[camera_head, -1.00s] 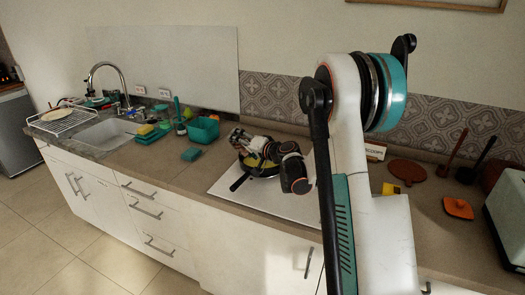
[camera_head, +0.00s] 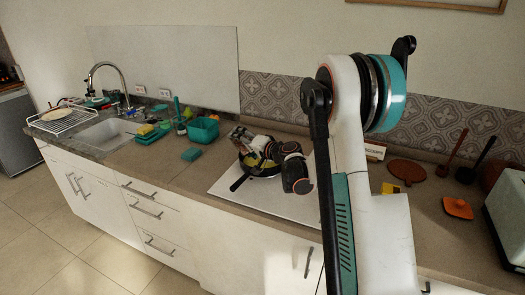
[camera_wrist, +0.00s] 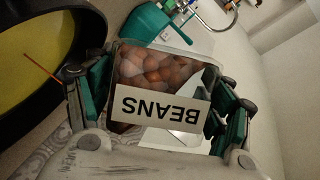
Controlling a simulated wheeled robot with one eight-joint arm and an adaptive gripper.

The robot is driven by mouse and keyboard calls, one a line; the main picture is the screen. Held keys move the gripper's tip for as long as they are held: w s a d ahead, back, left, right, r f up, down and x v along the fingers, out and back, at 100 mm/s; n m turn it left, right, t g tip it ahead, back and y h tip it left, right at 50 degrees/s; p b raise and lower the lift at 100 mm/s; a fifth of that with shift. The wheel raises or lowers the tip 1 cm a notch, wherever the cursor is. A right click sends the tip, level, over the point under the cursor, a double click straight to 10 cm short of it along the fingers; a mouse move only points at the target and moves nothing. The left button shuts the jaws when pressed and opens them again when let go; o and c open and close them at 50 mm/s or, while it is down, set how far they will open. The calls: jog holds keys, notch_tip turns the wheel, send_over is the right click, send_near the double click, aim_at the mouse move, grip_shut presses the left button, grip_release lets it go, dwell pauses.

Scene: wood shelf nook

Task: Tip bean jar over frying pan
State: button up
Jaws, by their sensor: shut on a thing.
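My gripper (camera_wrist: 158,92) is shut on the bean jar (camera_wrist: 150,112), a clear jar with brown beans and a white "BEANS" label that reads upside down in the wrist view. The beans show inside the jar, and its exact tilt is hard to tell. The frying pan (camera_wrist: 88,18), dark with a yellow inside, is beside the jar at the left of the wrist view. In the head view my gripper (camera_head: 258,146) is above the pan (camera_head: 262,174), partly covering it. The jar is small and unclear there (camera_head: 240,133).
The pan rests on a white hob (camera_head: 285,204). An orange item (camera_head: 458,208) and a toaster (camera_head: 507,220) are to the right. Counter left of the hob is mostly clear.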

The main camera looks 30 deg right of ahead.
jog(key=shift+d+r, duration=0.1)
jog(key=shift+r, duration=0.1)
dwell(0.4)
jog(key=shift+d+f+m+y+b, duration=0.15)
jog(key=shift+f+m+y+b, duration=0.2)
jog(key=shift+m, duration=0.55)
dwell(0.5)
jog(key=shift+d+r+m+t+b, duration=0.25)
jog(key=shift+d+m, duration=0.15)
jog(key=shift+d, duration=0.15)
jog(key=shift+d+r+m+t+b, duration=0.1)
jog(key=shift+d+m+t+b, duration=0.15)
jog(key=shift+d+m, duration=0.2)
dwell(0.4)
jog(key=shift+s+d+r+m+t+y+b, duration=0.1)
jog(key=shift+d+r+m+t+y+b, duration=0.25)
jog(key=shift+m+b, duration=0.45)
jog(key=shift+d+r+m+t+y+b, duration=0.1)
jog(key=shift+d+r+m+t+b, duration=0.35)
jog(key=shift+m, duration=0.6)
dwell(2.2)
